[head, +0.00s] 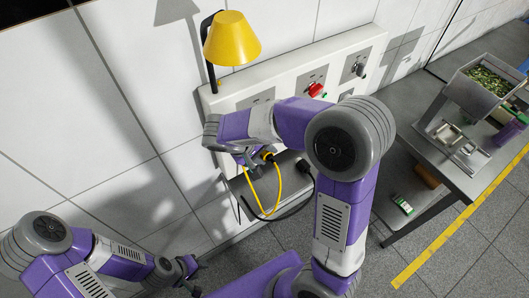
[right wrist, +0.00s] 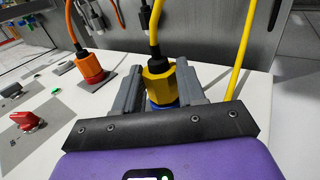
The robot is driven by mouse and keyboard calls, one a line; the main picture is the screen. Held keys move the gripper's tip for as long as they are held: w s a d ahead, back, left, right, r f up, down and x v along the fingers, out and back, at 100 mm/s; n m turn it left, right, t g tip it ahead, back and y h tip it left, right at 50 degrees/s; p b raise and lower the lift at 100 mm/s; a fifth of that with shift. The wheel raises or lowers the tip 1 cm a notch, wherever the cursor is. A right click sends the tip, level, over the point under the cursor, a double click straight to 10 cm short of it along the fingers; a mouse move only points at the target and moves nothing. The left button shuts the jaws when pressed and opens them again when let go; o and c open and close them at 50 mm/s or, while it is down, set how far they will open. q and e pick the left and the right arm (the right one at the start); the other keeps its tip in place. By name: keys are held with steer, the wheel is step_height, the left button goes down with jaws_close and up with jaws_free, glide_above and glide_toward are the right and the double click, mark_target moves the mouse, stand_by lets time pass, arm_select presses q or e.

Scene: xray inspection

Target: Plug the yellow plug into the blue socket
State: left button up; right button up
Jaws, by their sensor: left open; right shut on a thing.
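The yellow plug (right wrist: 158,80) is between the two fingers of my right gripper (right wrist: 160,88) in the right wrist view, with its cable rising from the top. The blue socket (right wrist: 164,106) shows directly below the plug, partly hidden by it and by my gripper's body. The plug lines up with the socket; I cannot tell how deep it sits. In the head view my right gripper (head: 252,158) is at the panel's lower left, with the yellow plug (head: 267,155) beside it. My left gripper (head: 190,272) is open, low at the left, away from the panel.
An orange plug (right wrist: 89,66) stands in a red socket beside the blue one. A red knob (right wrist: 27,121) is on the panel. A yellow lamp (head: 231,38) hangs above the panel (head: 285,72). A grey table (head: 432,150) with trays stands at the right.

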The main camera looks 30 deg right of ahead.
steer(key=shift+w, duration=0.3)
stand_by(1.1)
steer(key=o, duration=1.2)
steer(key=shift+o, duration=0.2)
steer(key=p+v, duration=0.3)
steer(key=v, duration=0.3)
stand_by(0.4)
